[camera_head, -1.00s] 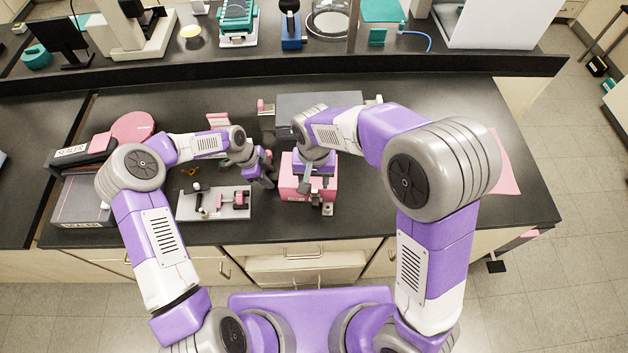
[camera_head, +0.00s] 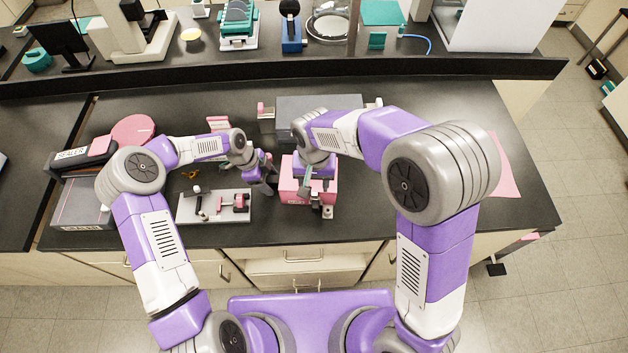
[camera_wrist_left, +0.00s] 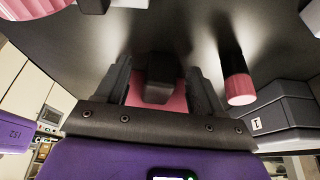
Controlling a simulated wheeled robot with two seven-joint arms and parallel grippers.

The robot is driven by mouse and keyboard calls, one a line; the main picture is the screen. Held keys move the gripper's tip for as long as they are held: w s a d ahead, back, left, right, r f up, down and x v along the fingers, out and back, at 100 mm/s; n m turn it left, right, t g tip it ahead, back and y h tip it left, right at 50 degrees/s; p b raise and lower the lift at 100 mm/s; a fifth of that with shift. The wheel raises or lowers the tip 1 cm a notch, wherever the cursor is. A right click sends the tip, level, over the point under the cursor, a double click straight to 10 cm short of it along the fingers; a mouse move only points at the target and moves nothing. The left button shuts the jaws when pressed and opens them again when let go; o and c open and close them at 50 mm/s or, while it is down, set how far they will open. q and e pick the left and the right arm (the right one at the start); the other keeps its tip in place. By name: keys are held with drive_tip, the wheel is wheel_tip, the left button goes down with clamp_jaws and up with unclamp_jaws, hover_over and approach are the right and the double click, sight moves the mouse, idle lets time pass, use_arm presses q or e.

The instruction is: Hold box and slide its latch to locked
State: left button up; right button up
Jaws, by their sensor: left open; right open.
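The pink box (camera_head: 291,185) sits on the black bench, right of the middle of the bench front. A small grey metal piece (camera_head: 328,212), possibly its latch, shows at its front right. My right gripper (camera_head: 316,190) points down over the box and is open; it hides much of the top, and I cannot tell if the fingers touch. My left gripper (camera_head: 266,184) is open just left of the box. In the left wrist view its two dark fingers (camera_wrist_left: 161,92) stand apart, with a pink surface and a dark block seen between them.
A light fixture plate (camera_head: 190,211) with pink and black parts lies left of the box. A dark grey case (camera_head: 320,104) stands behind. A sealer (camera_head: 84,157) is at the far left, and a pink sheet (camera_head: 505,170) lies at the right.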

use_arm(q)
drive_tip(key=v, duration=1.2)
